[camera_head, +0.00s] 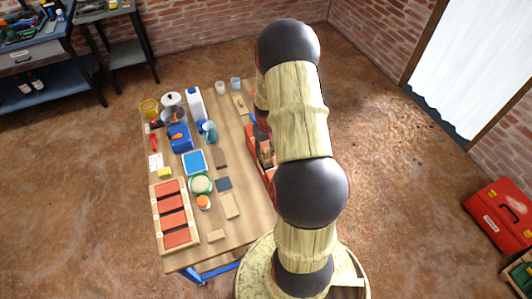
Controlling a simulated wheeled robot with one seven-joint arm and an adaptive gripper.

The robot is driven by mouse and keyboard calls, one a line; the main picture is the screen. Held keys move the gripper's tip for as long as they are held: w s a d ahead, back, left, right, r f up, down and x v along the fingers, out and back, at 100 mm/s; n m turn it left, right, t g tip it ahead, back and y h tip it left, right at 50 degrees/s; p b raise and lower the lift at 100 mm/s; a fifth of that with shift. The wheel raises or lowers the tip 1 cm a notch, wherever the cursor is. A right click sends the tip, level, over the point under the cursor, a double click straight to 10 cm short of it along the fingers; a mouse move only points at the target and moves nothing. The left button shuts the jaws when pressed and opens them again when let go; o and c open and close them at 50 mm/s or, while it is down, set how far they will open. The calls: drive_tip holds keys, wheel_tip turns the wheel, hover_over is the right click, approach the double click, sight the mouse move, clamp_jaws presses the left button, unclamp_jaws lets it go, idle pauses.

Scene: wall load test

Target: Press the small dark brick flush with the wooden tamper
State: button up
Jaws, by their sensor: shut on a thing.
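My arm runs down the picture and hides much of the work spot. My gripper (262,126) shows only as a dark part at the arm's left edge, above the red brickwork (251,139) on the table's right side. It is shut on a tan wooden piece, seemingly the wooden tamper (266,150), whose lower end is down among the red brickwork. Whether it touches a brick cannot be told. I cannot make out the small dark brick there; the arm may cover it.
The wooden table (238,150) holds a tray of red bricks (157,216), a dark flat block (223,183), a blue tray (194,162), a green-rimmed bowl (201,184), an orange-lidded jar (204,202), a white bottle (195,104) and cups. A red case (502,212) lies on the floor.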

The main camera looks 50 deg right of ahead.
drive_tip(key=shift+r+p, duration=2.4)
drive_tip(key=shift+r, duration=1.15)
